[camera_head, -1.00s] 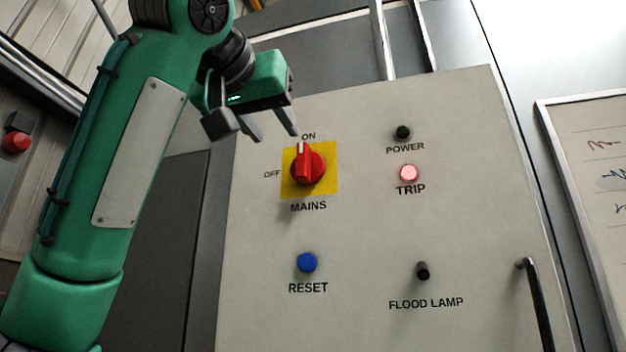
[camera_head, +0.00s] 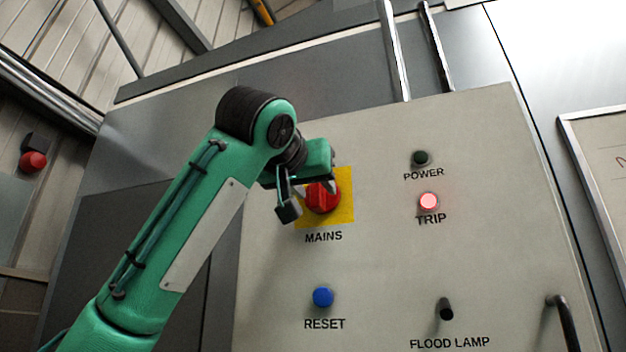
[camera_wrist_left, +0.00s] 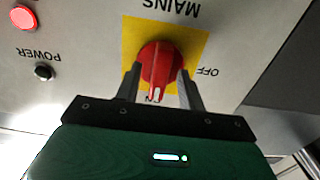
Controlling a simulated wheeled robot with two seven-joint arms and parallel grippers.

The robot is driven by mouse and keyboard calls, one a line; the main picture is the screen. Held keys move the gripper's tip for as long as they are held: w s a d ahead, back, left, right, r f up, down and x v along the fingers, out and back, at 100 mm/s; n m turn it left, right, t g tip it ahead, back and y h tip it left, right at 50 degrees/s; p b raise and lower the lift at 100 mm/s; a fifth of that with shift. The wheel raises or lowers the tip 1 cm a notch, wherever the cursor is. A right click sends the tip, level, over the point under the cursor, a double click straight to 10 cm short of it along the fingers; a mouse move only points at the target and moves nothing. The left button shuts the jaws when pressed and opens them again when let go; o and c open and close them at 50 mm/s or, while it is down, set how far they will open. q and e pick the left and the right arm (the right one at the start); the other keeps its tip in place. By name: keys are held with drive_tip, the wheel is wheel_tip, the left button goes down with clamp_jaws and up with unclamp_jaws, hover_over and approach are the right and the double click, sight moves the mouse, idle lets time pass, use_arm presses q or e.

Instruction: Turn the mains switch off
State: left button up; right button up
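The red mains switch (camera_head: 322,198) sits on a yellow square plate (camera_head: 343,205) on the grey panel. In the left wrist view the switch (camera_wrist_left: 162,62) appears upside down, its grip with a white line pointing down toward the partly hidden ON mark, and OFF to the right. My left gripper (camera_head: 311,198) is at the switch; in the left wrist view its two fingers (camera_wrist_left: 160,70) stand on either side of the red knob, apart, with gaps showing beside the grip. It covers the ON and OFF labels in the head view. My right gripper is not in view.
On the panel are a dark POWER lamp (camera_head: 420,158), a lit TRIP lamp (camera_head: 429,202), a blue RESET button (camera_head: 323,297), a black FLOOD LAMP switch (camera_head: 446,309) and a black handle (camera_head: 563,322). A red button (camera_head: 33,161) is on the far left wall.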

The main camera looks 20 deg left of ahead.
use_arm(q)
drive_tip(key=shift+w, duration=0.4)
drive_tip(key=shift+s, duration=0.15)
clamp_jaws()
